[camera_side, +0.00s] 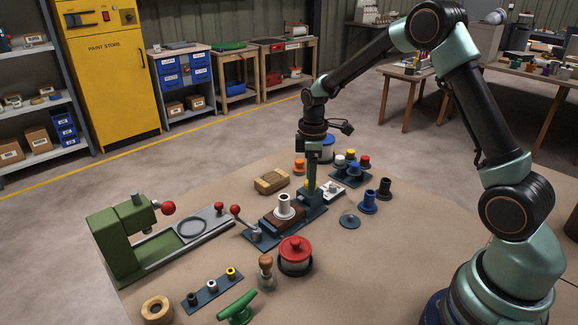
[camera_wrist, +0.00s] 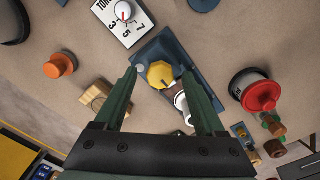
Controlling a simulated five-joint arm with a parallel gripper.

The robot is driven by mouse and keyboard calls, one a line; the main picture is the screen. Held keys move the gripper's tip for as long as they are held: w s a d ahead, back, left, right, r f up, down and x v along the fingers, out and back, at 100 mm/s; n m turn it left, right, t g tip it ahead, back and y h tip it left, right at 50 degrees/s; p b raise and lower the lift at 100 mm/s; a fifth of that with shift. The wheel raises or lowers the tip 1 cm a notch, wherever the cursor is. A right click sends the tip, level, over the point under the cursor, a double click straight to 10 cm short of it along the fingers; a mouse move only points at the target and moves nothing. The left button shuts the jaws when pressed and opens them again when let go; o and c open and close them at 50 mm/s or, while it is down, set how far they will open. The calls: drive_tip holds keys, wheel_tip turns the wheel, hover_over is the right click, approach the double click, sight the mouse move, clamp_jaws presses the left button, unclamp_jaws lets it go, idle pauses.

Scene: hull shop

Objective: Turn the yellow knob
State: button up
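The yellow knob (camera_wrist: 160,74) sits on a dark blue block (camera_wrist: 176,47) in the wrist view. My gripper (camera_wrist: 159,76) is open, with one green finger on each side of the knob in that view and a visible gap at both. In the side view my gripper (camera_side: 312,190) points straight down over the blue base (camera_side: 291,222); the knob is hidden there behind the fingers. A white dial plate (camera_wrist: 124,18) with a red pointer and numbers is just beyond the block; it also shows in the side view (camera_side: 333,191).
A white spool (camera_side: 284,203) on a brown block stands close to my gripper. A red-lidded pot (camera_side: 295,250), a wooden block (camera_side: 271,182), an orange knob (camera_side: 299,165) and blue and black spools (camera_side: 369,205) stand around. A green press (camera_side: 135,235) is at left. The table's right front is clear.

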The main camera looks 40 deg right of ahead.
wheel_tip(320, 180, up, 12)
idle(0.6)
drive_tip(key=shift+r, duration=0.15)
drive_tip(key=s+a+r+m+t, duration=0.2)
drive_tip(key=s+a+m, duration=0.1)
drive_tip(key=s, duration=0.5)
drive_tip(key=s+a+r+m+t, duration=0.3)
drive_tip(key=s+m, duration=0.3)
drive_tip(key=s, duration=0.3)
drive_tip(key=shift+a+r+t, duration=0.3)
drive_tip(key=shift+a, duration=0.2)
